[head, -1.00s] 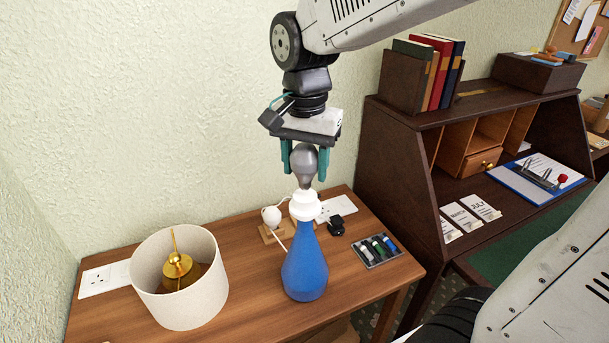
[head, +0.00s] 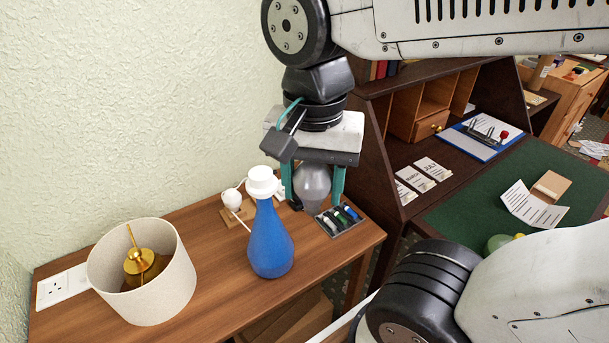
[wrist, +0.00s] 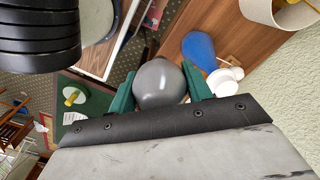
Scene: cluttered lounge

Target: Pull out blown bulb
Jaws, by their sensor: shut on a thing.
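The blown bulb (head: 313,183) is dark grey and sits between the green fingers of my gripper (head: 313,190), which is shut on it. It also shows in the wrist view (wrist: 160,84) with a finger on each side. In the head view the bulb is to the right of the blue lamp base (head: 270,240) and apart from it. The lamp base stands upright on the side table, with a white socket (head: 262,182) on top and no bulb in it. It also appears in the wrist view (wrist: 200,50).
The wooden side table (head: 205,300) holds a cream lampshade (head: 175,300) with brass inside, a white round bulb (head: 232,199) on a small wooden holder, and a tray of small items (head: 340,220). A dark desk with a green top (head: 465,208) stands to the right.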

